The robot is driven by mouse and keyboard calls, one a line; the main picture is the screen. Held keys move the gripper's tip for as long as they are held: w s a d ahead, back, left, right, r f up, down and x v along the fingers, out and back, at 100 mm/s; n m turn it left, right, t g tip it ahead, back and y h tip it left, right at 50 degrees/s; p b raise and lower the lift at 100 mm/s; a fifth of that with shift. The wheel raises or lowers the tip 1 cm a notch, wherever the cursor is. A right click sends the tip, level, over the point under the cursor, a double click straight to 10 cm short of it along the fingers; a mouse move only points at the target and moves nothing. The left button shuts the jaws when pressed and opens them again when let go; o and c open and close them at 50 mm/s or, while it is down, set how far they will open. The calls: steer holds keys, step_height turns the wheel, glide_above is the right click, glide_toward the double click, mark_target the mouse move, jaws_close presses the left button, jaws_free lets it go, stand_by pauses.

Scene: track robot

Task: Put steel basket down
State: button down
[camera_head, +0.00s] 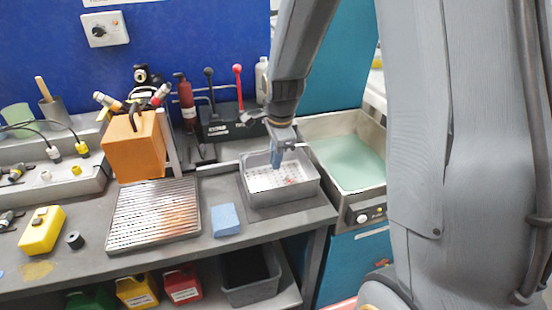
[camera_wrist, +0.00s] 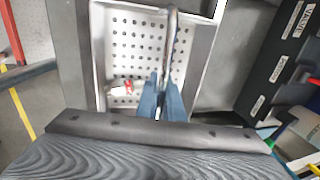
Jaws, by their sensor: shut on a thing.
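The steel basket (camera_head: 290,178) is a pale perforated tray inside the grey tub (camera_head: 284,195) on the bench. It fills most of the wrist view (camera_wrist: 135,45), with its metal handle (camera_wrist: 172,45) running up the middle. My gripper (camera_head: 278,165) reaches down over the basket. Its blue fingers are shut on the handle in the wrist view (camera_wrist: 161,103). A small red and white part (camera_wrist: 121,88) lies in the basket. I cannot tell whether the basket's underside touches the tub floor.
A steel tank of green liquid (camera_head: 348,165) stands right of the tub. A ribbed drain rack (camera_head: 153,215), a blue sponge (camera_head: 226,219) and an orange block (camera_head: 134,147) are to the left. Levers (camera_head: 239,92) stand behind. Bins sit on the shelf below.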

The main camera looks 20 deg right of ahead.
steer(key=c, duration=1.9)
jaws_free()
steer(key=shift+s, duration=0.1)
steer(key=shift+r, duration=0.6)
steer(key=b+v, duration=0.2)
steer(key=v, duration=0.9)
steer(key=s+f+n+g, duration=0.1)
steer(key=s+f+n, duration=1.1)
steer(key=s+n, duration=0.4)
steer(key=shift+a+f+n+g, duration=0.15)
steer(key=shift+n+g, duration=0.25)
steer(key=shift+n, duration=0.6)
steer(key=shift+s, duration=0.1)
